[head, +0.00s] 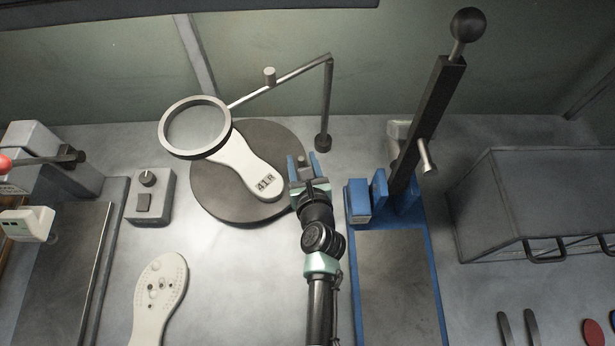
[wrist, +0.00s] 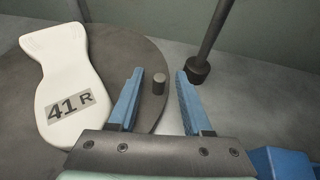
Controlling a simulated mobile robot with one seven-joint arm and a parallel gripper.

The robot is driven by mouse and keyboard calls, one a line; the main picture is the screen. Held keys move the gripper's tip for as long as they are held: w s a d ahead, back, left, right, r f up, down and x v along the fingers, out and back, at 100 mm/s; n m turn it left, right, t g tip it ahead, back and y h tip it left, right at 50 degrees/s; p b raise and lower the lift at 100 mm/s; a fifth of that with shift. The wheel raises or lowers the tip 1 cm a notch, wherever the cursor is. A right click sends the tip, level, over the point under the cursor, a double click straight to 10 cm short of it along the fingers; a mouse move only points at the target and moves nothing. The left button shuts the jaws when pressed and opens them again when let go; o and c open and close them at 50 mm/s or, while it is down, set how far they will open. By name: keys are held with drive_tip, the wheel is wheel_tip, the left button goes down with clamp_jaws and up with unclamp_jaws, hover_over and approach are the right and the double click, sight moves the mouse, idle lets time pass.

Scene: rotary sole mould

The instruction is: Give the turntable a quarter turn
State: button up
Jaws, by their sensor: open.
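The dark round turntable (head: 220,196) lies on the bench left of centre. A white sole mould (head: 243,165) marked "41 R" rests on it, and the mould also shows at the left of the wrist view (wrist: 62,80). A short grey peg (wrist: 159,84) stands near the turntable's right edge. My gripper (head: 301,166) is open over that edge. In the wrist view its blue fingers (wrist: 158,97) are on either side of the peg, apart from it and with nothing held. Contact and height over the turntable cannot be told.
A ring magnifier (head: 165,127) hangs over the mould, on an arm from a post (head: 325,115) just beyond my gripper. A blue-based lever press (head: 437,290) stands close on the right. A control box (head: 151,197) and another sole (head: 160,292) lie left.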

drive_tip(key=p+v, duration=0.1)
drive_tip(key=v, duration=1)
drive_tip(key=shift+s+r, duration=0.25)
drive_tip(key=shift+s, duration=0.05)
